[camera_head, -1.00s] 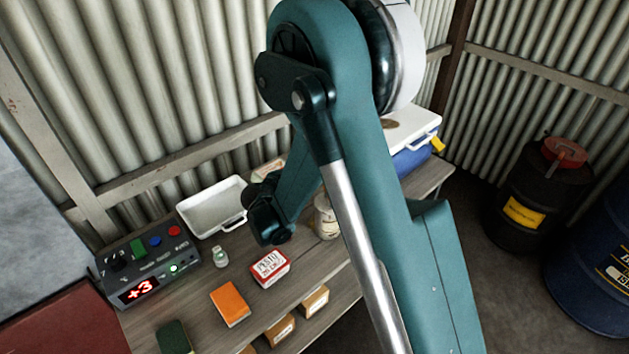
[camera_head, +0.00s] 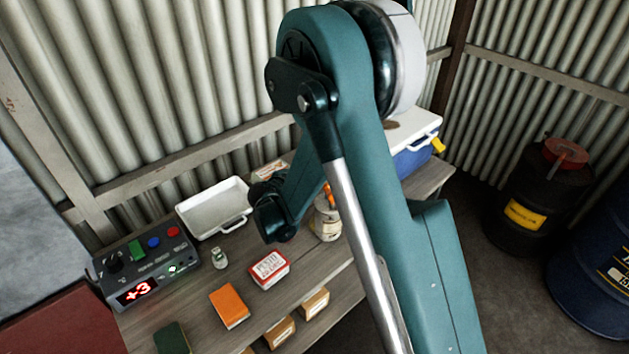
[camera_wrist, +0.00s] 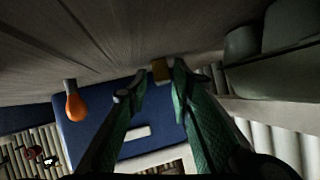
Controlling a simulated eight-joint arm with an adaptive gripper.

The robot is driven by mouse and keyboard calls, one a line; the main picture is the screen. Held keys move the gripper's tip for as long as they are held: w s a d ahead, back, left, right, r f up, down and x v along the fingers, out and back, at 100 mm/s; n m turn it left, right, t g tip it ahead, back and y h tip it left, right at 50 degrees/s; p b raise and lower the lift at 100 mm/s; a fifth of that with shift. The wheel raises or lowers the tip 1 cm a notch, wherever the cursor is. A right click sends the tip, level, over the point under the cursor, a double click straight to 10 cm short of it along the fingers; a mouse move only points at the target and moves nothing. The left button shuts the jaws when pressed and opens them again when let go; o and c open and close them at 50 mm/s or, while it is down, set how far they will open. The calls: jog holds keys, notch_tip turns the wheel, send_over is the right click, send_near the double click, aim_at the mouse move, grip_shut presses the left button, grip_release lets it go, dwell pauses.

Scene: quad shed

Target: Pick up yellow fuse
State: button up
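In the wrist view a small yellow-brown block (camera_wrist: 160,70), which looks like the yellow fuse, is at the wooden bench top in front of the blue cooler. My gripper (camera_wrist: 155,86) is open, its green fingers on either side of the block in the picture. The block appears nearer the right finger. I cannot tell whether either finger touches it. In the head view my arm hides the fuse and the fingers. A yellow part (camera_head: 438,145) shows at the cooler's corner there.
The blue cooler (camera_head: 412,155) stands at the bench's far end. An orange bulb-shaped object (camera_wrist: 75,105) is left of my fingers in the wrist view. A jar (camera_head: 326,220), a white tray (camera_head: 213,207), a red-and-white box (camera_head: 269,269) and an orange box (camera_head: 229,306) are on the bench.

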jog(key=c, duration=0.4)
notch_tip(320, 180, up, 18)
jog(key=p, duration=0.4)
jog(key=shift+p, duration=0.35)
dwell(0.7)
